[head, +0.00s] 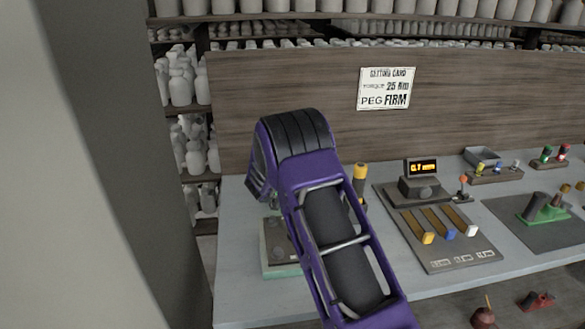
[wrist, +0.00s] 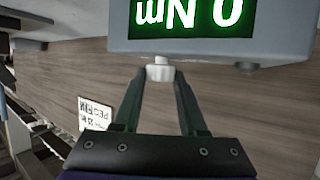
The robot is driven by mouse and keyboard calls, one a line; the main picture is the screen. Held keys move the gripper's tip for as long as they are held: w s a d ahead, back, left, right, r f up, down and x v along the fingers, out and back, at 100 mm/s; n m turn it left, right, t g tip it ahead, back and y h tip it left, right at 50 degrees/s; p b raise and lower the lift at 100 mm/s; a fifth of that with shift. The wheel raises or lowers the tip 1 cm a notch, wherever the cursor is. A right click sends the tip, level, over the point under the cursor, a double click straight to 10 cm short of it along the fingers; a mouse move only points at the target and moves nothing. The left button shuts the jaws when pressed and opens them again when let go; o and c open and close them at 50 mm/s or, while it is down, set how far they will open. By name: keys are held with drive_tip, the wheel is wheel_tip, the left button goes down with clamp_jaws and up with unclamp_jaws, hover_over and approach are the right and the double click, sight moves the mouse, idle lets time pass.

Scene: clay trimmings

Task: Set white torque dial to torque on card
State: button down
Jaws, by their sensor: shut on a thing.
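The white torque dial (wrist: 160,72) is a small white knob in the wrist view, under the edge of a grey housing (wrist: 200,47). The housing's display (wrist: 190,14) shows green upside-down text that reads 0 Nm; its top is cut off. My gripper (wrist: 160,76) is shut on the dial, its two dark fingers meeting at it. In the head view my purple arm hides the gripper and dial. The setting card (head: 387,88) on the wooden back panel reads torque 25 Nm, peg firm. It also shows upside down in the wrist view (wrist: 95,112).
A panel (head: 455,250) with yellow, blue and white sliders and an orange display (head: 423,167) stands right of my arm. A yellow-topped handle (head: 360,172) is close beside the arm. A green-edged fixture (head: 275,268) is partly hidden behind it. Shelves of white bottles (head: 180,85) stand behind.

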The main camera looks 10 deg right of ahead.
idle(0.3)
drive_tip(key=shift+c, duration=2.2)
unclamp_jaws()
drive_tip(key=v, duration=1.7)
drive_tip(key=shift+s, duration=0.15)
drive_tip(key=shift+a+r, duration=0.15)
drive_tip(key=shift+r, duration=0.05)
